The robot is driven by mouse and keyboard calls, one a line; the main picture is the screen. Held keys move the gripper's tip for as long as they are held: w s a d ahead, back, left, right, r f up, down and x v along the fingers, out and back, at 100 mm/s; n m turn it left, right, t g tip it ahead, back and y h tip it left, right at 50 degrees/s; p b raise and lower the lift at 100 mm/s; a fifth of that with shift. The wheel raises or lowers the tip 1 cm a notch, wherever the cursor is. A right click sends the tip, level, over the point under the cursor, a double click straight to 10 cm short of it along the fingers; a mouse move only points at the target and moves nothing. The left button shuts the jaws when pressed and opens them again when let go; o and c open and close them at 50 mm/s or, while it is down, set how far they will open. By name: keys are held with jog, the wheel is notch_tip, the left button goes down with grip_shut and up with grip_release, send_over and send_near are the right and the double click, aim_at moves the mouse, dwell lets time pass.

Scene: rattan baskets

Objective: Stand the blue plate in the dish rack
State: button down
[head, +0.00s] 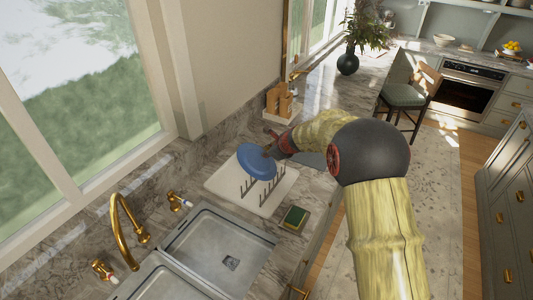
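The blue plate (256,162) is at the end of my arm, tilted, over the back part of the dish rack. The dish rack (248,192) is a white tray with dark upright prongs on the counter beside the sink. My gripper (270,151) is at the plate's right edge and appears shut on it. The fingertips are small and partly hidden by the plate and my arm. I cannot tell whether the plate touches the prongs.
A green sponge-like block (294,217) lies on the counter right of the rack. The sink (221,250) and a gold faucet (124,215) are in front. A wooden block (279,101) stands behind, near the wall. A chair (408,95) stands further back.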

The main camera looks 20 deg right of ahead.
jog(key=shift+f+b, duration=4.15)
jog(key=shift+f, duration=0.65)
jog(key=c, duration=2)
grip_release()
jog(key=shift+o, duration=0.2)
jog(key=shift+f, duration=0.1)
jog(key=shift+s, duration=0.1)
jog(key=shift+s+d+r, duration=0.15)
jog(key=shift+r, duration=0.2)
jog(key=v, duration=1.1)
jog(key=shift+s, duration=0.1)
